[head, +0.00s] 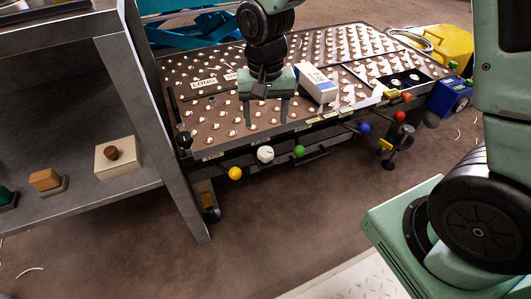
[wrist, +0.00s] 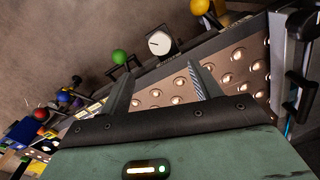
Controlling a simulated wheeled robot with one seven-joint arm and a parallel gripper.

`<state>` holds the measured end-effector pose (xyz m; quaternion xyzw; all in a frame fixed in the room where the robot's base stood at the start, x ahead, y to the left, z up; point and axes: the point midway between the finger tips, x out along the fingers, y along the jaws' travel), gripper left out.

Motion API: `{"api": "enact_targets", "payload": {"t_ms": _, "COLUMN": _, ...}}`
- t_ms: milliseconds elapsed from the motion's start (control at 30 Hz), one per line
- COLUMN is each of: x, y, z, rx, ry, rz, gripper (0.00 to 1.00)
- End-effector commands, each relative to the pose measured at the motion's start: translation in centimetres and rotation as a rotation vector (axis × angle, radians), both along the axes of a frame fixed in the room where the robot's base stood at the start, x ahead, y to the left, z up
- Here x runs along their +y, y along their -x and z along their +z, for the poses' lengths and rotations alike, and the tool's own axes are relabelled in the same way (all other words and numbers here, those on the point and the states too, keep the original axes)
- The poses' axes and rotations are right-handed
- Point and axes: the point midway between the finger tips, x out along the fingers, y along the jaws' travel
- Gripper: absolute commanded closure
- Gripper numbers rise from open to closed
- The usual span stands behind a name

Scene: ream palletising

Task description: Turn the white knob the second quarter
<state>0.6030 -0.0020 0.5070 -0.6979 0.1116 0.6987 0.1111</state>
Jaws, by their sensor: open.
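The white knob (head: 265,154) sits on the front edge of the ball-top table, between a yellow knob and a green knob. In the wrist view the white knob (wrist: 159,43) shows a dark pointer line on its face. It lies beyond my gripper's fingertips, apart from them. My gripper (head: 267,116) points down over the table top, behind the white knob, with its two fingers spread and nothing between them. The fingers also show in the wrist view (wrist: 158,82).
A yellow ball knob (head: 235,173), a green one (head: 299,151), a blue one (head: 364,128) and a red one (head: 400,116) line the front edge. A white box (head: 316,83) lies on the ball-top table (head: 215,110). A grey shelf (head: 75,207) stands at left.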

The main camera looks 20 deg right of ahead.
Motion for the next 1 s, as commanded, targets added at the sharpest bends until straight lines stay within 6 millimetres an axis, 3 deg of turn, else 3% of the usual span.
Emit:
{"api": "enact_targets", "payload": {"t_ms": 33, "x": 0.0, "y": 0.0, "z": -1.8, "rx": 0.002, "ry": 0.000, "rz": 0.001, "gripper": 0.37}}
{"api": "enact_targets", "payload": {"t_ms": 100, "x": 0.0, "y": 0.0, "z": -3.3, "rx": 0.002, "ry": 0.000, "rz": 0.001, "gripper": 0.37}}
{"api": "enact_targets", "payload": {"t_ms": 433, "x": 0.0, "y": 0.0, "z": -9.3, "rx": 0.000, "ry": 0.000, "rz": 0.002, "gripper": 0.37}}
{"api": "enact_targets", "payload": {"t_ms": 633, "x": 0.0, "y": 0.0, "z": -10.8, "rx": 0.000, "ry": -0.001, "rz": 0.001, "gripper": 0.37}}
{"api": "enact_targets", "payload": {"t_ms": 967, "x": 0.0, "y": 0.0, "z": -10.9, "rx": -0.001, "ry": -0.001, "rz": 0.001, "gripper": 0.37}}
{"api": "enact_targets", "payload": {"t_ms": 1000, "x": 0.0, "y": 0.0, "z": -10.9, "rx": -0.001, "ry": -0.001, "rz": 0.001, "gripper": 0.45}}
